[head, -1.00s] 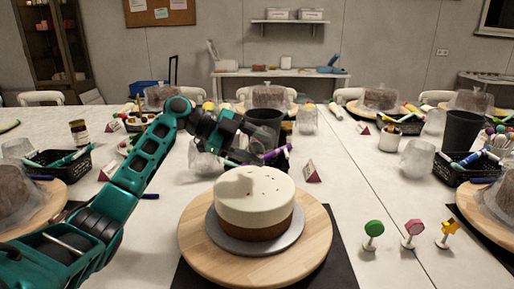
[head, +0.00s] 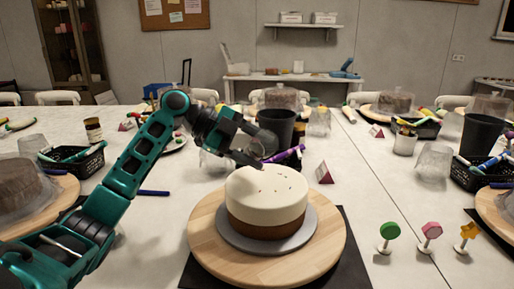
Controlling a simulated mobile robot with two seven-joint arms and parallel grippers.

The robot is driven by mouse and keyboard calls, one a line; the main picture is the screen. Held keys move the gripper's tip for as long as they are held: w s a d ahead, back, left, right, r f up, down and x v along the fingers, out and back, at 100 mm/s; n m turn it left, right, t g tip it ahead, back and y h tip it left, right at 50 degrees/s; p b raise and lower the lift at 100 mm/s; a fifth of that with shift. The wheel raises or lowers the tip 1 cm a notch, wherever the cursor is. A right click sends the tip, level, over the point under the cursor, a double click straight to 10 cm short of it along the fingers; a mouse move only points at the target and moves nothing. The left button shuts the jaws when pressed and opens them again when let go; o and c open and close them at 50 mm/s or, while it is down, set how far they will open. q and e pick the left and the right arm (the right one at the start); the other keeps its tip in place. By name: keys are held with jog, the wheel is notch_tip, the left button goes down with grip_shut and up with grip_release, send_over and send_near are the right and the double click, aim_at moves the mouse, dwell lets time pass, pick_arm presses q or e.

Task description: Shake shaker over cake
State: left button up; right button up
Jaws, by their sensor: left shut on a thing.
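The cake (head: 267,203) has a cream upper layer over a brown base, with several small dark specks on top. It sits on a grey disc (head: 238,240) on a round wooden turntable (head: 210,232). My left gripper (head: 253,150) is above the cake's far edge, its fingers pointing right. It is shut on a small greyish thing, apparently the shaker (head: 264,141); the fingers and the dark cup behind make its outline and tilt hard to tell. My right gripper is not in view.
A dark cup (head: 278,122) stands behind the cake, with a folded red card (head: 324,173) to its right. Green, pink and yellow toppers (head: 430,233) stand at right. A black basket (head: 72,160) and a covered cake (head: 22,187) are at left.

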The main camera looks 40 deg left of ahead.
pick_arm(q)
jog(key=shift+r, duration=0.1)
jog(key=shift+s+d+r+p, duration=0.25)
jog(key=shift+d+r+p, duration=0.1)
jog(key=shift+d+r, duration=0.15)
jog(key=shift+w+a+f+b, duration=0.25)
jog(key=shift+a+f+b, duration=0.15)
jog(key=shift+a+f, duration=0.15)
jog(key=shift+r+h+p, duration=0.1)
jog(key=shift+h+p, duration=0.2)
